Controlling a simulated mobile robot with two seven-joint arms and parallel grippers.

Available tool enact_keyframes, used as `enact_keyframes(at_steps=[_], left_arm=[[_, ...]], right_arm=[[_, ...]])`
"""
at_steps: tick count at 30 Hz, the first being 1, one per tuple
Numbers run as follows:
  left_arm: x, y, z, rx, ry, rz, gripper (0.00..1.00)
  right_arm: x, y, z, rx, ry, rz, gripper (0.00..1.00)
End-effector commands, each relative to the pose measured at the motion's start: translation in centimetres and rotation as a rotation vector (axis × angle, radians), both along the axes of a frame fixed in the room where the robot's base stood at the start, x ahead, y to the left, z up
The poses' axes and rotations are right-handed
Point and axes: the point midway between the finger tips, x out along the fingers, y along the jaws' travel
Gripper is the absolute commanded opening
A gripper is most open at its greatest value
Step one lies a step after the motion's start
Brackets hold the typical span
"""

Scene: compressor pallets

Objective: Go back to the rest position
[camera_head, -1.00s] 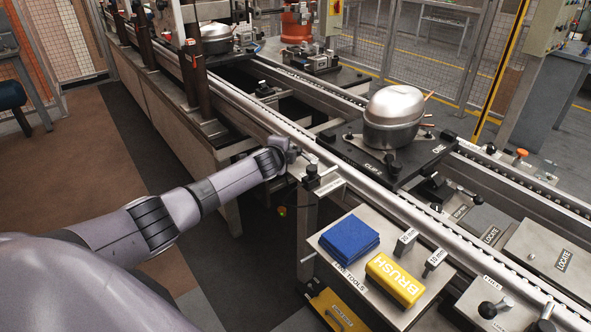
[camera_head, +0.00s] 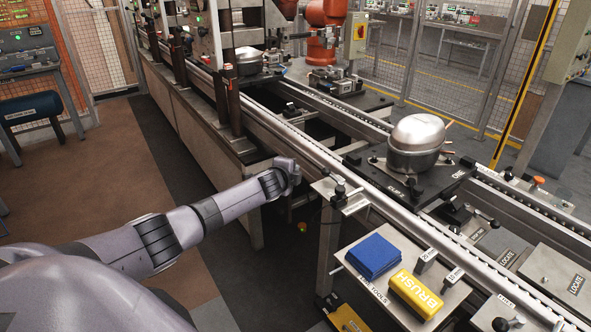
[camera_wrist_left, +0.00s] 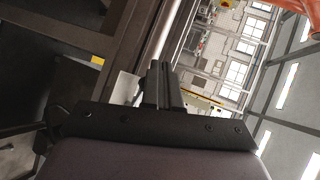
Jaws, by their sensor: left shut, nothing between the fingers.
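My left arm comes in from the left in the head view, stretched toward the conveyor's near side. Its wrist end is beside the rail, and the fingers are mostly hidden behind the wrist there. In the left wrist view my left gripper (camera_wrist_left: 162,85) shows its two dark fingers together, with nothing between them. My right gripper is in neither view.
A conveyor (camera_head: 318,152) runs diagonally, bearing a silver compressor (camera_head: 416,143) on a dark pallet (camera_head: 440,183). A side shelf holds a blue cloth stack (camera_head: 373,256) and a yellow brush block (camera_head: 415,293). Brown floor (camera_head: 100,185) lies open at left.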

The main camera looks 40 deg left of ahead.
Motion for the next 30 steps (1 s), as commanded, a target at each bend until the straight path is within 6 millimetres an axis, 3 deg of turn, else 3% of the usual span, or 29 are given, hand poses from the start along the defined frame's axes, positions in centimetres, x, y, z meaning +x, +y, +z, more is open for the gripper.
enact_keyframes(at_steps=[22, 26, 30], left_arm=[[-0.1, -0.1, 0.1, -0.004, 0.001, -0.003, 0.00], [-1.1, -2.5, -2.2, -0.058, 0.015, -0.027, 0.00], [-4.2, -8.1, -7.0, -0.208, 0.046, -0.071, 0.00]], right_arm=[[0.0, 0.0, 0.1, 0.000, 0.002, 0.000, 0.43], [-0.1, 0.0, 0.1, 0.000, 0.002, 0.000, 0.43], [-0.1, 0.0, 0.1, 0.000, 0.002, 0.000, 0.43]])
